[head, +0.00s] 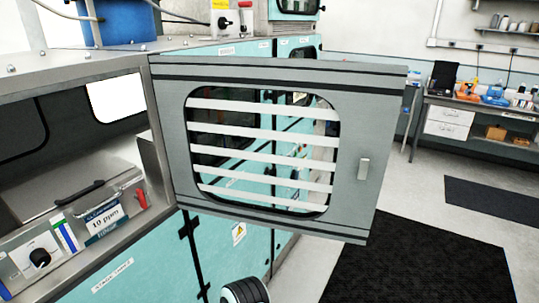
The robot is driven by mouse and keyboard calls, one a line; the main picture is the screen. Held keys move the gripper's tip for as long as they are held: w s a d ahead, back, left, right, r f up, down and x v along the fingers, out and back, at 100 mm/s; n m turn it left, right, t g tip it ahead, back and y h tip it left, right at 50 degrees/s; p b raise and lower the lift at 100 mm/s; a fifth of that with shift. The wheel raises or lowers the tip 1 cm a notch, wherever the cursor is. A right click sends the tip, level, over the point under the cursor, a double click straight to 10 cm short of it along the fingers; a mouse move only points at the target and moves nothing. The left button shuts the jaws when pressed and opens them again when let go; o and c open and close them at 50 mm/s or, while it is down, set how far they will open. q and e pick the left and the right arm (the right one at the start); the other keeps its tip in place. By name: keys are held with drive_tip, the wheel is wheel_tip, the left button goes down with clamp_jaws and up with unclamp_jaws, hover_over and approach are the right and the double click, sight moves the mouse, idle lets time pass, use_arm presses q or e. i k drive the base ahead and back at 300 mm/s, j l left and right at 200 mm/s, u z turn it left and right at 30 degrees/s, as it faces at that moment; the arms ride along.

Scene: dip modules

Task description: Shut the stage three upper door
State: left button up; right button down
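The stage three upper door (385,150) is a grey metal panel with a rounded window crossed by several pale bars. It stands wide open, swung out from its hinge side at the left. Its small metal handle (363,169) is on the free edge at the right. The upper compartment (70,165) it belongs to is open at the left, above a teal lower panel with a label that seems to read "stage three" (113,274). No gripper fingers show.
Inside the compartment are a 10 ppm sign (104,222), a black knob (39,257) and a red-handled part (140,198). More teal cabinets continue behind the door. Black floor mats (420,262) and open floor lie to the right, with a workbench (455,120) at the back.

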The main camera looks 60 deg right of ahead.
sight(365, 99)
drive_tip(key=k+l+z, duration=0.1)
drive_tip(key=l+z, duration=0.25)
drive_tip(key=k+l+z, duration=0.1)
drive_tip(key=l+z, duration=0.3)
drive_tip(key=l+u, duration=0.2)
drive_tip(key=l, duration=0.3)
drive_tip(key=k+l+u, duration=0.2)
drive_tip(key=l, duration=0.35)
drive_tip(key=i+l+u, duration=0.1)
drive_tip(key=l+u, duration=0.75)
drive_tip(key=l, duration=0.15)
drive_tip(key=l+u, duration=0.4)
drive_tip(key=l, duration=0.3)
drive_tip(key=l+u, duration=0.35)
drive_tip(key=l, duration=0.35)
drive_tip(key=k, duration=0.05)
